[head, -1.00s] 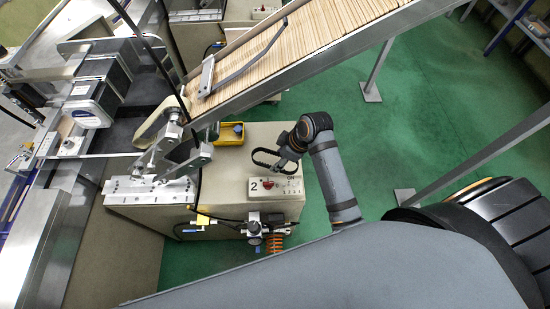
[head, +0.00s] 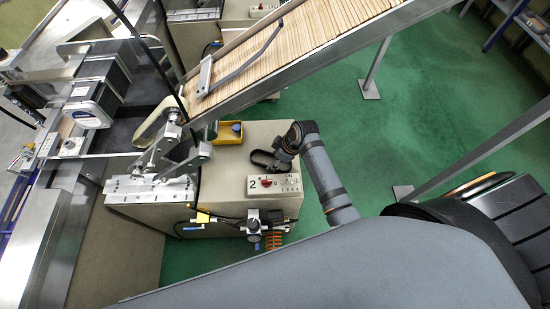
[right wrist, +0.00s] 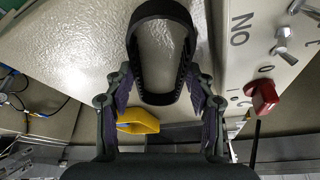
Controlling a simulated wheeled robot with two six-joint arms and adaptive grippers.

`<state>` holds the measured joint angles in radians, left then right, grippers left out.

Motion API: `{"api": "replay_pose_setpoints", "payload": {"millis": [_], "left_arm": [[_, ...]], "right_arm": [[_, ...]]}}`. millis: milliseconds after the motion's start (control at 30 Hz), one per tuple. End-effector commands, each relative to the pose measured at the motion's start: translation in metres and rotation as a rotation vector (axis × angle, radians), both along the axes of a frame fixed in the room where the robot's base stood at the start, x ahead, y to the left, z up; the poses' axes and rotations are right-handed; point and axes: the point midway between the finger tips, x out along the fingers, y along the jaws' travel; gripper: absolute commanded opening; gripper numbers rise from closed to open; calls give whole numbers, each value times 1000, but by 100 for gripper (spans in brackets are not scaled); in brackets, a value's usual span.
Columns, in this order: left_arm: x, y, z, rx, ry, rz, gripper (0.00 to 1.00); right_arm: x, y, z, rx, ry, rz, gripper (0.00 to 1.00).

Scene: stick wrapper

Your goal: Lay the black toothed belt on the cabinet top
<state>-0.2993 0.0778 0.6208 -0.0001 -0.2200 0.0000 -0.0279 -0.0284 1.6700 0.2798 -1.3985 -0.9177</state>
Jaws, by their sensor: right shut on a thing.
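The black toothed belt (head: 262,161) is a closed loop over the pale cabinet top (head: 225,170). My right gripper (head: 279,158) is shut on it, coming in from the right. In the right wrist view the belt (right wrist: 189,45) stretches out ahead as a long oval, teeth inward, with the fingers (right wrist: 163,88) against its two sides. The cabinet top (right wrist: 90,45) shows through and around the loop. I cannot tell whether the belt touches the surface. My left gripper is not in view.
A yellow bin (head: 229,133) stands on the cabinet's far side. A switch panel with a red knob (head: 267,183) is on the near right. A metal bracket (head: 150,188) borders the left, and a slatted conveyor (head: 290,60) crosses beyond. The cabinet's middle is clear.

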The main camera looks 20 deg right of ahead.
Motion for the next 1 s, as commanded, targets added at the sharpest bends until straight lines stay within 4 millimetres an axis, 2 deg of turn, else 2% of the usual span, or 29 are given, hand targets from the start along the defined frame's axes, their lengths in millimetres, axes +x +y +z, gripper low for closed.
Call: {"api": "replay_pose_setpoints", "payload": {"millis": [33, 200, 567, 667, 1000], "left_arm": [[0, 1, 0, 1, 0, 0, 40], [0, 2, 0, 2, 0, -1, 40], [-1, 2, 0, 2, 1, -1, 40], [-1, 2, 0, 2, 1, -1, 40], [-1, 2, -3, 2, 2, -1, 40]], "right_arm": [[0, 0, -1, 1, 1, 0, 57], [0, 0, -1, 1, 1, 0, 77], [-1, -1, 5, 0, -1, 0, 77], [-4, -6, 20, 0, -2, -1, 77], [-23, -30, 93, -3, -4, 1, 77]]}}
